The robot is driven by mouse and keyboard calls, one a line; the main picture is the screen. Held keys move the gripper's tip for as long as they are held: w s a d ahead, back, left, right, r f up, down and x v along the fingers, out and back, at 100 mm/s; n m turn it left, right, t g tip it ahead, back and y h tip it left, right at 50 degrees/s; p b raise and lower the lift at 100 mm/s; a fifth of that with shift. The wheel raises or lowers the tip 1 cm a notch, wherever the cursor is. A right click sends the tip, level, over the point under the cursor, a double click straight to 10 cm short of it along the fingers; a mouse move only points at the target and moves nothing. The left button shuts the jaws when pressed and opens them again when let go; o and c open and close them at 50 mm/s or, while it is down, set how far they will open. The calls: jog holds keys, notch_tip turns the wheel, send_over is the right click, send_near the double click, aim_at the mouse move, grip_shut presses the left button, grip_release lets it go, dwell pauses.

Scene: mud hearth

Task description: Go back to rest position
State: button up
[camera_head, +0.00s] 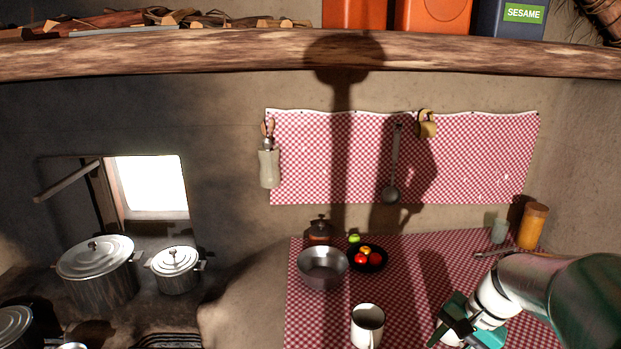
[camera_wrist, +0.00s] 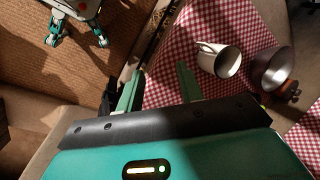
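My gripper (camera_head: 447,326) is at the lower right in the head view, above the checked tablecloth and to the right of the white mug (camera_head: 368,324). My arm comes in from the right edge. In the wrist view my gripper (camera_wrist: 158,84) has its two green fingers apart with nothing held between them. The mug also shows in the wrist view (camera_wrist: 228,62), to the right of the fingers and apart from them. My legs show at the upper left of the wrist view.
A metal bowl (camera_head: 323,266), a dark plate (camera_head: 378,262) of fruit, a small dark pot (camera_head: 320,230), a glass (camera_head: 498,231) and an orange jar (camera_head: 532,226) stand on the counter. Lidded pots (camera_head: 95,275) are at the left. A wooden shelf (camera_head: 220,57) crosses above.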

jog(key=s+a+r+n+t+h, duration=0.4)
jog(key=s+a+r+n, duration=0.4)
jog(key=s+a, duration=0.3)
jog(key=shift+s+a+r+n, duration=0.3)
jog(key=shift+s+a+r, duration=0.1)
jog(key=shift+s+r, duration=0.15)
